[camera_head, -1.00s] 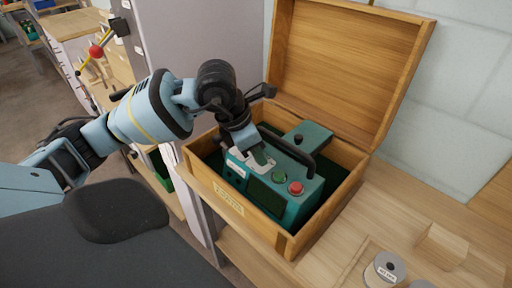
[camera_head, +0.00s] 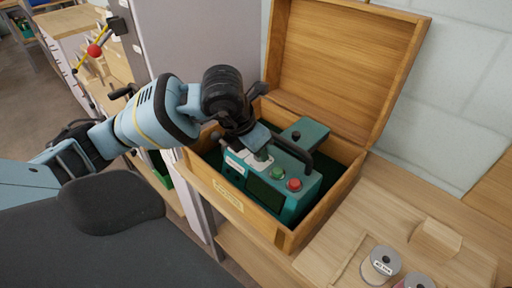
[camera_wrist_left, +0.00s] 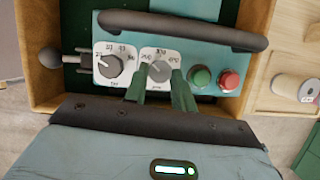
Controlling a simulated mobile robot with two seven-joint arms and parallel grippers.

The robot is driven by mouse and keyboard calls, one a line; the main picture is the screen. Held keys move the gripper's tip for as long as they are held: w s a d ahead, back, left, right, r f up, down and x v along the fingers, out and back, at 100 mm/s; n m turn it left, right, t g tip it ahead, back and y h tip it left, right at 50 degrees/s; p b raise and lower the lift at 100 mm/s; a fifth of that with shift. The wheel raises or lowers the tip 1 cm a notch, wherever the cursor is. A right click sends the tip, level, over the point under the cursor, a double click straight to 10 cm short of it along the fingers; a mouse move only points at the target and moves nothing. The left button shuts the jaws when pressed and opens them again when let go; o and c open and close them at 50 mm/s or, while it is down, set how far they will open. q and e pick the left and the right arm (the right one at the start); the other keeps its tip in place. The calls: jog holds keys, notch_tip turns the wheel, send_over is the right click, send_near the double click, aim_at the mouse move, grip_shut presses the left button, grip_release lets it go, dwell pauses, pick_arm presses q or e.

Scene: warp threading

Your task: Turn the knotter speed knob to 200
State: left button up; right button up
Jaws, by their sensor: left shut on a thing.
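The teal knotter (camera_head: 285,175) sits in an open wooden box. In the left wrist view its panel has two white dial plates. The right plate, with numbers including 200 and 300, carries the grey speed knob (camera_wrist_left: 159,70). My left gripper (camera_wrist_left: 158,88) has its green fingers on either side of this knob and is shut on it. The knob's pointer is too small to read. The left plate carries another grey knob (camera_wrist_left: 110,65). In the head view my left gripper (camera_head: 262,154) reaches down to the panel and hides most of the dials. My right gripper is not in view.
A green button (camera_wrist_left: 200,77) and a red button (camera_wrist_left: 229,80) stand right of the knob. A black handle (camera_wrist_left: 185,27) arches along the panel. The wooden box wall (camera_head: 235,207) and raised lid (camera_head: 345,60) surround the machine. Spools (camera_head: 381,265) stand at lower right.

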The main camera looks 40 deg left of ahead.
pick_arm(q)
jog(key=o, duration=1)
jog(key=shift+r, duration=0.1)
jog(key=v, duration=0.7)
jog(key=shift+r, duration=0.3)
jog(key=shift+s, duration=0.2)
